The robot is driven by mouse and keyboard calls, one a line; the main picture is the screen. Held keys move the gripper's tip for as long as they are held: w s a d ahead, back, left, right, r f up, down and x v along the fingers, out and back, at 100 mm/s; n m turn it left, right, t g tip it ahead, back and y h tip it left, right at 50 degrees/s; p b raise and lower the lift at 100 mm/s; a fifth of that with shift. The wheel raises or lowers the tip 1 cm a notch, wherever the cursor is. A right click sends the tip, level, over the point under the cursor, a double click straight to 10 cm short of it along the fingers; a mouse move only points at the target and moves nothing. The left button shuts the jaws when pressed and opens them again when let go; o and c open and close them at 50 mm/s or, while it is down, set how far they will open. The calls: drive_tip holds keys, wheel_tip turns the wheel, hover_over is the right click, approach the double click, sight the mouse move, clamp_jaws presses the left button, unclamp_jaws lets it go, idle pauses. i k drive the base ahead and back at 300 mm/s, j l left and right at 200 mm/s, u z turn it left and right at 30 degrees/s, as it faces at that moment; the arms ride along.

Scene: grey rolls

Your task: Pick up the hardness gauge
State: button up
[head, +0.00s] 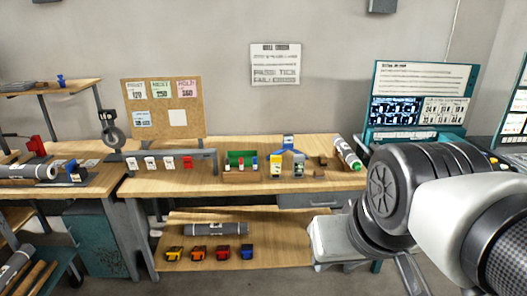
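I cannot tell for certain which object is the hardness gauge. A small blue-and-grey device (288,145) stands on the middle workbench (235,184), right of a green-backed bin (240,160), and may be it. Another candidate is a red-topped device (37,147) on the left bench, next to a grey roll (28,171). My arm fills the right side of the view, in front of the bench's right end. My gripper's fingertips cannot be made out in this view.
A grey roll (202,229) and several coloured blocks (222,253) sit on the lower shelf. A white-labelled roll with a green end (348,154) leans at the bench's right. A teal display panel (420,95) stands behind my arm. A pale bin (338,240) is on the floor.

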sight(299, 162)
drive_tip(key=i+l, duration=0.2)
drive_tip(key=i, duration=0.4)
drive_tip(key=i+l, duration=0.15)
drive_tip(key=i, duration=0.45)
drive_tip(key=i+l, duration=0.2)
drive_tip(key=i, duration=0.45)
drive_tip(key=i+l, duration=0.15)
drive_tip(key=i, duration=0.45)
